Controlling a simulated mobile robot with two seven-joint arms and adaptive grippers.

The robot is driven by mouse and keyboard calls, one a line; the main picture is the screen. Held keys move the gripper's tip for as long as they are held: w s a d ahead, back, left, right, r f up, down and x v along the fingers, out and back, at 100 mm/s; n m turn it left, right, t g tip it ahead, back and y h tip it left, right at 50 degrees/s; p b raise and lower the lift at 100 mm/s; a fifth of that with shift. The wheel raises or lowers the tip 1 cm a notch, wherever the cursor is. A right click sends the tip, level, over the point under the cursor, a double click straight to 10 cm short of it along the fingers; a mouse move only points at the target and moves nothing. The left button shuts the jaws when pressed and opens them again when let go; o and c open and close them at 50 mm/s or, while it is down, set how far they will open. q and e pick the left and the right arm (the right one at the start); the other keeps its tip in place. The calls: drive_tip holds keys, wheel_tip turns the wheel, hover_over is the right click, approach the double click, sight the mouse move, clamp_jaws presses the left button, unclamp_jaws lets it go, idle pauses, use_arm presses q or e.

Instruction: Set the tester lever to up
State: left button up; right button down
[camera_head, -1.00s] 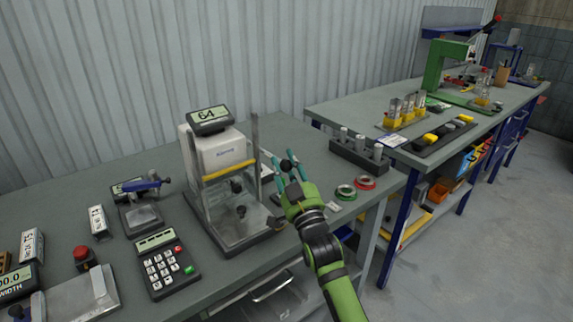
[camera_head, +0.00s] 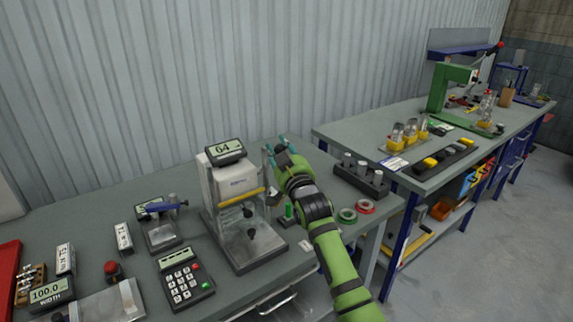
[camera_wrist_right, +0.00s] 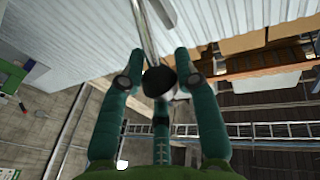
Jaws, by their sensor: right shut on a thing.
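The tester (camera_head: 228,190) is a white unit with a display reading 64, a yellow bar and a grey base, standing at the middle of the near bench. Its lever is on its right side. In the wrist view the lever is a metal rod (camera_wrist_right: 145,30) ending in a round black knob (camera_wrist_right: 158,80). My right gripper (camera_head: 275,148) is at the tester's upper right, with its teal fingers pointing up. In the wrist view the fingers (camera_wrist_right: 160,68) are shut on the knob. The knob is mostly hidden in the head view. My left gripper is not in view.
A calculator-like keypad (camera_head: 185,282) sits left of the tester. A black rack with grey cylinders (camera_head: 360,180) and green and red rings (camera_head: 348,215) lie right of my right arm. The corrugated wall (camera_head: 180,80) stands behind the bench.

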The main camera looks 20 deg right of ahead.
drive_tip(key=shift+w+a+r+b, duration=0.3)
drive_tip(key=shift+w+a+r, duration=0.05)
drive_tip(key=shift+w+r, duration=0.45)
drive_tip(key=shift+w+a+r+b, duration=0.3)
drive_tip(key=shift+w+r, duration=0.35)
drive_tip(key=shift+w, duration=0.25)
drive_tip(key=c, duration=0.9)
unclamp_jaws()
drive_tip(key=shift+w, duration=0.1)
drive_tip(key=shift+f, duration=0.1)
drive_tip(key=shift+f, duration=0.1)
drive_tip(key=s+f, duration=0.1)
drive_tip(key=s, duration=1.1)
drive_tip(key=shift+d+f, duration=0.25)
drive_tip(key=shift+d, duration=0.15)
